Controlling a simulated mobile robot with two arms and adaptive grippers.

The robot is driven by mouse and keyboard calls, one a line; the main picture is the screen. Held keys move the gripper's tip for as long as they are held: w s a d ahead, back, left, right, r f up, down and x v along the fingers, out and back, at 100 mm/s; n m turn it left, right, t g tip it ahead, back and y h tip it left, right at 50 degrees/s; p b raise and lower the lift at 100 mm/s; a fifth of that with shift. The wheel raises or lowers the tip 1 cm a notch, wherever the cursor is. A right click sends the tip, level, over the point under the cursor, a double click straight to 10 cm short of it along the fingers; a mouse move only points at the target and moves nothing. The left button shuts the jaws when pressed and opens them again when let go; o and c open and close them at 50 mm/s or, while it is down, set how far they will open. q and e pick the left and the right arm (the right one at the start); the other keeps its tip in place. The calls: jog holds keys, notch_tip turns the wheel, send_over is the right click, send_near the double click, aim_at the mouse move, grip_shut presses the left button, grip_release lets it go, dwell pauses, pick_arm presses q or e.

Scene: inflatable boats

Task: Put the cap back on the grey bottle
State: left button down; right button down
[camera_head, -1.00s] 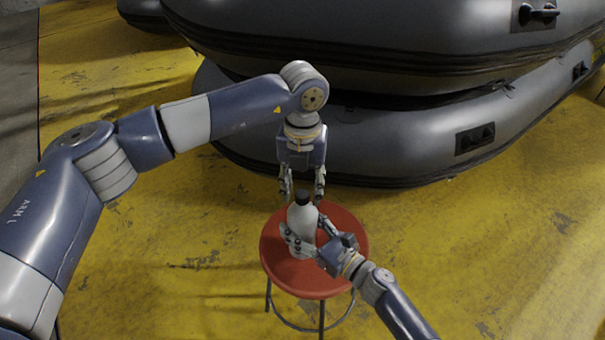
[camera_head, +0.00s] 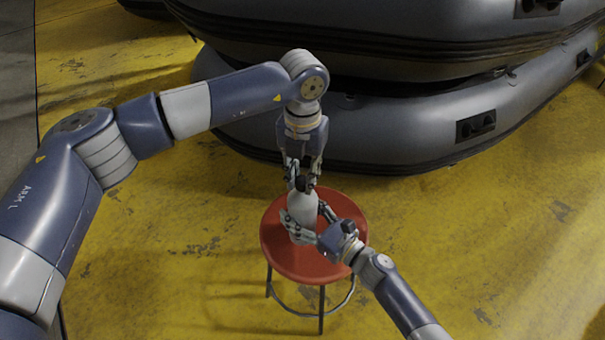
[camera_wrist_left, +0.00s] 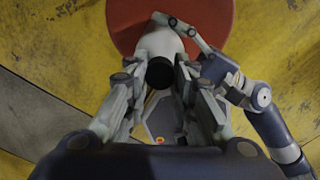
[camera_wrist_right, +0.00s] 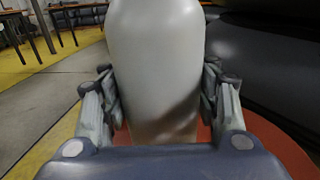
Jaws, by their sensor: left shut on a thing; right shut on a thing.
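The grey bottle (camera_head: 302,212) stands upright on the red stool (camera_head: 283,262). My right gripper (camera_head: 303,226) is shut around its body from the front right; in the right wrist view the bottle (camera_wrist_right: 155,70) fills the space between the fingers (camera_wrist_right: 163,92). The black cap (camera_head: 301,184) is at the top of the bottle. My left gripper (camera_head: 302,174) points down from above and is shut on the cap. The left wrist view shows the cap (camera_wrist_left: 160,73) between its fingers, over the bottle's neck. Whether the cap is seated on the neck cannot be seen.
Large grey inflatable boats (camera_head: 400,130) are stacked behind the stool. The yellow floor (camera_head: 180,250) around the stool is clear. In the right wrist view, furniture with dark legs (camera_wrist_right: 45,25) stands far off at the left.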

pick_arm(q)
jog(key=m, duration=0.9)
jog(key=c, duration=1.4)
grip_release()
jog(key=shift+o, duration=0.2)
jog(key=shift+r, duration=2.25)
jog(key=shift+c, duration=0.3)
